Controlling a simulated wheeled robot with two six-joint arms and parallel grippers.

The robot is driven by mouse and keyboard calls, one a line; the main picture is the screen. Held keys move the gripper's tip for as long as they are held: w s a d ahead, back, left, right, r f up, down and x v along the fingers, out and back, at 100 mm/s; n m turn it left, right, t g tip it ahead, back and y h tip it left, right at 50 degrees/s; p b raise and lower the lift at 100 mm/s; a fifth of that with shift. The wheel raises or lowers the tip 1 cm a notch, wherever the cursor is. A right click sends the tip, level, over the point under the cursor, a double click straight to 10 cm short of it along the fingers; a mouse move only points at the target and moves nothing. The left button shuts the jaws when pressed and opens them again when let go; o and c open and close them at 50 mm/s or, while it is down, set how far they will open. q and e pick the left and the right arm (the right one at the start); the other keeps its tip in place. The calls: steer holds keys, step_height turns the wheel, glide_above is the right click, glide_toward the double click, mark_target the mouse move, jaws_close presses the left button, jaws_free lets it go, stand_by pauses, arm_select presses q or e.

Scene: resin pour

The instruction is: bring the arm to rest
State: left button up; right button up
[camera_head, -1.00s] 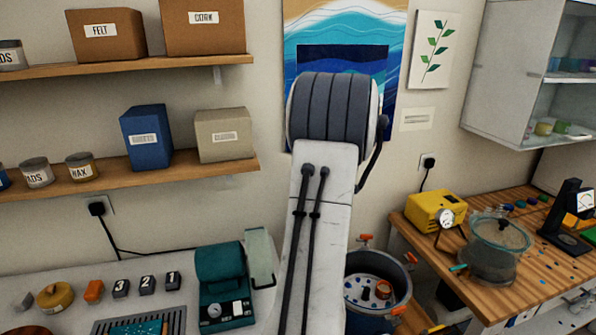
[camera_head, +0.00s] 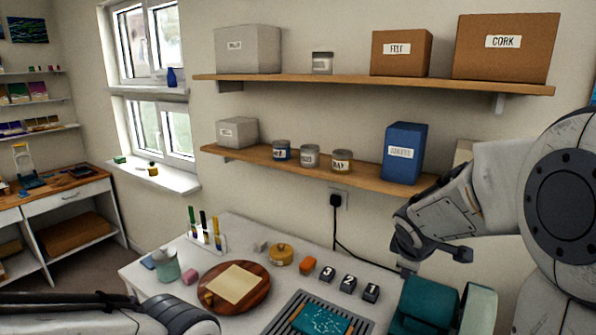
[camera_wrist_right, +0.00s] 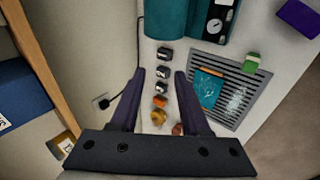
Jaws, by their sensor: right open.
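My right arm (camera_head: 480,205) comes in from the right in the head view, raised above the bench and in front of the wall and shelves. In the wrist view, my right gripper (camera_wrist_right: 159,75) is open, with its two dark fingers apart and nothing held between them. Beyond the fingers are several dark numbered blocks (camera_wrist_right: 163,72) and an orange block. My left arm (camera_head: 110,312) crosses the lower left corner of the head view, low by the bench's front. Its fingers do not show.
A teal machine (camera_head: 425,303) stands on the bench below the right arm. A grille (camera_head: 287,310) bears a teal patterned piece. A wooden shelf (camera_head: 365,180) runs along the wall.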

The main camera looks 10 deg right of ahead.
steer(key=s+a+f+m+g+y+b, duration=0.1)
steer(key=s+a+f, duration=0.15)
steer(key=a, duration=0.45)
steer(key=s+a+f+y, duration=0.1)
steer(key=s+a, duration=0.2)
steer(key=a, duration=0.3)
steer(key=s+a+f+g+y+b, duration=0.1)
steer(key=s+a+f+g, duration=0.1)
steer(key=s+a, duration=0.5)
steer(key=s+a+f+m+g+y+b, duration=0.1)
steer(key=s+a+f+g+y, duration=0.1)
steer(key=s+a, duration=0.5)
steer(key=s+g, duration=0.1)
steer(key=s, duration=0.5)
steer(key=shift+a+f, duration=0.3)
steer(key=shift+f, duration=0.05)
